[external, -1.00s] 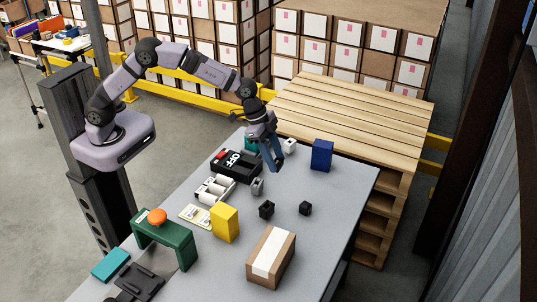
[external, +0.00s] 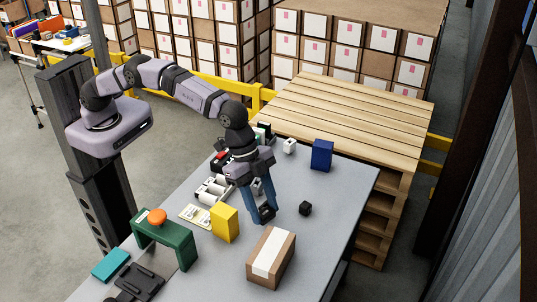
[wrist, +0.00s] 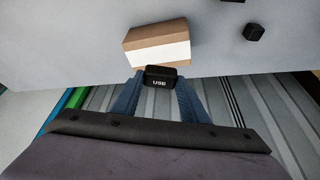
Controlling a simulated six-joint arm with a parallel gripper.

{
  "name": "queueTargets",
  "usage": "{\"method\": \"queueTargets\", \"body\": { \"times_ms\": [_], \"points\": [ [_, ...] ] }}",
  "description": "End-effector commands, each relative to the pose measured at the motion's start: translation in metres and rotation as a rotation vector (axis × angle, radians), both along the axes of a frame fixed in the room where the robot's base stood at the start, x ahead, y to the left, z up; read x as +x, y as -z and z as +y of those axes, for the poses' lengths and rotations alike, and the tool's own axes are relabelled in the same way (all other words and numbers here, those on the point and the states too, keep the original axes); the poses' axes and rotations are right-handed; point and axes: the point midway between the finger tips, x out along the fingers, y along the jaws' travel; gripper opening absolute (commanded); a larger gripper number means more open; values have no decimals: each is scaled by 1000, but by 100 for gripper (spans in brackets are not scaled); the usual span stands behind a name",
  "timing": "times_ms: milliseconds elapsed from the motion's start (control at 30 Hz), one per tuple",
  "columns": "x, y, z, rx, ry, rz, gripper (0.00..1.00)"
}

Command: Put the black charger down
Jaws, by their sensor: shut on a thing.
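The black charger (wrist: 161,78), a small dark block with white lettering on its face, sits between my fingertips in the wrist view. In the external view it shows as a dark patch (external: 267,212) low between the fingers, mostly hidden by them. My gripper (external: 262,216) points down over the grey table (external: 330,190) and is shut on the charger. I cannot tell whether the charger touches the table.
A brown carton with a white band (external: 271,258) lies in front of the gripper. A small black cube (external: 305,208) is to the right, a yellow block (external: 225,223) to the left. A blue box (external: 321,155) stands farther back. The table's right side has free room.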

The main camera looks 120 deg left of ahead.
Motion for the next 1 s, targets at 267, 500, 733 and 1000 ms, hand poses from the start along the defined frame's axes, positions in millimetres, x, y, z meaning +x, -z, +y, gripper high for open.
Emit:
{"method": "queueTargets", "body": {
  "times_ms": [267, 500, 733, 1000],
  "points": [
    [0, -14, 11, 1, -178, 2, 18],
    [-4, -12, 12, -1, -274, 0, 18],
    [-4, -11, 12, 0, -297, 0, 18],
    [-4, 22, 12, 1, -295, 5, 18]
  ]
}}
